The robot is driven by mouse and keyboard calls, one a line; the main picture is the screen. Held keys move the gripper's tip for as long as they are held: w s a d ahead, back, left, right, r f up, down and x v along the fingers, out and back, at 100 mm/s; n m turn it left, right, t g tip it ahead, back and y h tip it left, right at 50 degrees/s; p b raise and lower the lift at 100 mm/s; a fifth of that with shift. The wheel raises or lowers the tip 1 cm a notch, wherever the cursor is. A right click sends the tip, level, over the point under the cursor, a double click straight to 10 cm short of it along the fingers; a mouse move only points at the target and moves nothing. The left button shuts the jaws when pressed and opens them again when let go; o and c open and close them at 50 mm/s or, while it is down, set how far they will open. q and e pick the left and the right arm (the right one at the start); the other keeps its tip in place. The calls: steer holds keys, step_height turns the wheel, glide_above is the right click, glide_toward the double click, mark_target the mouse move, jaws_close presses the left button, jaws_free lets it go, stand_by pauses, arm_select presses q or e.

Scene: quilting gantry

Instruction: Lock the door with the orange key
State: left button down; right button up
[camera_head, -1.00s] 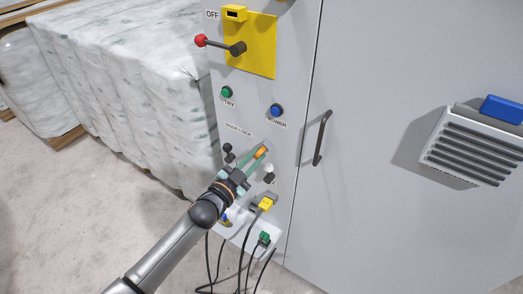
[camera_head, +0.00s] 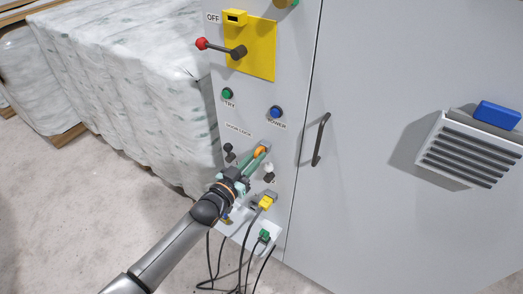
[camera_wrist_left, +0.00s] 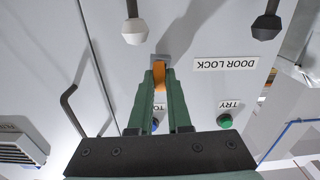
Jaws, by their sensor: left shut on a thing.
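The orange key (camera_head: 259,151) is held at the tips of my left gripper (camera_head: 255,160), against the DOOR LOCK area of the grey cabinet panel. In the left wrist view, the orange key (camera_wrist_left: 160,76) shows between the green fingers of my left gripper (camera_wrist_left: 158,88), which are shut on it. Its far end meets the small grey lock plate (camera_wrist_left: 159,59); how deep it sits is hidden. The DOOR LOCK label (camera_wrist_left: 226,64) is beside it. The grey door (camera_head: 400,70) with its dark handle (camera_head: 321,139) looks closed. My right gripper is not in view.
Two knobbed levers, one black (camera_head: 228,148) and one white (camera_head: 269,170), flank the lock closely. Below are a yellow plug (camera_head: 266,202) and a green plug (camera_head: 264,236) with hanging cables. A red-knobbed lever (camera_head: 202,43) is above. Wrapped stacks (camera_head: 120,80) stand left.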

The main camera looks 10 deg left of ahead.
arm_select(q)
steer(key=c, duration=0.8)
jaws_free()
steer(key=v, duration=1.2)
steer(key=s+f+g+y, duration=0.1)
steer(key=s+f+g, duration=0.1)
steer(key=s+f, duration=0.3)
steer(key=s+d+f+n+g+y, duration=0.1)
steer(key=s+f+g, duration=0.2)
steer(key=s+f, duration=0.2)
steer(key=s+f+g+y, duration=0.2)
steer(key=s+f, duration=0.4)
steer(key=s, duration=0.2)
steer(key=shift+s+d+f+g, duration=0.1)
steer(key=shift+s+d+g, duration=0.05)
steer(key=shift+d+g, duration=0.2)
